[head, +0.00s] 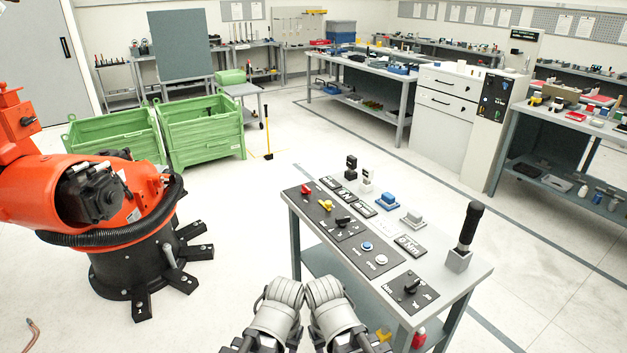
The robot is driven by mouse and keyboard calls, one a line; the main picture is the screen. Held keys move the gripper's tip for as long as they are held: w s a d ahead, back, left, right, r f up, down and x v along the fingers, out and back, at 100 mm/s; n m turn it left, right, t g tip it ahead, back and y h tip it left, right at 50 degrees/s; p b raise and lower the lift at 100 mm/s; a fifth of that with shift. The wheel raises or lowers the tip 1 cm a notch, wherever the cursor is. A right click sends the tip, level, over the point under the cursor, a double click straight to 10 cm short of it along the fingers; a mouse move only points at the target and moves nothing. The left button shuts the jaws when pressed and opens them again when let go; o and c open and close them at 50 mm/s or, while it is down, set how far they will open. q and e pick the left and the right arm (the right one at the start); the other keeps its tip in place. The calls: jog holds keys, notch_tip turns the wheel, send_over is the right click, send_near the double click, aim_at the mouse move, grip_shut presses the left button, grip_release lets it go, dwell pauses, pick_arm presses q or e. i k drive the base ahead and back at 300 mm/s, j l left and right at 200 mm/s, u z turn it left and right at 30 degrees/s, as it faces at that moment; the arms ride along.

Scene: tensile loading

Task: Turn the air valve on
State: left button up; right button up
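A control table (452,288) stands in front of me with dark panels on top. At its far left end are a small red handle (306,190) and a yellow handle (326,205). A black rotary knob (344,221) and another black knob (411,285) sit nearer. I cannot read which control is the air valve. My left gripper (284,291) and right gripper (324,290) are side by side at the bottom middle, left of the table's near edge. Neither appears to touch a control. Their fingers are not clear enough to tell open from shut.
A blue button (367,246) and white button (381,260) lie between the knobs. A black-handled upright lever (466,235) stands at the table's right corner. An orange robot arm (125,205) is at left, green bins (203,135) behind. Open floor lies between them.

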aim_at(304, 189)
jog(key=i+z, duration=0.15)
jog(key=z, duration=0.25)
jog(key=i+j+z, duration=0.15)
jog(key=z, duration=0.2)
jog(key=i+j+z, duration=0.4)
jog(key=j, duration=0.3)
jog(key=i+j+z, duration=0.15)
jog(key=i+j, duration=0.35)
jog(key=j, duration=0.2)
jog(key=i+j, duration=0.15)
jog(key=j, duration=0.15)
jog(key=i+j, duration=0.15)
jog(key=j, duration=0.2)
jog(key=i+j, duration=0.15)
jog(key=j, duration=0.15)
jog(key=z, duration=0.05)
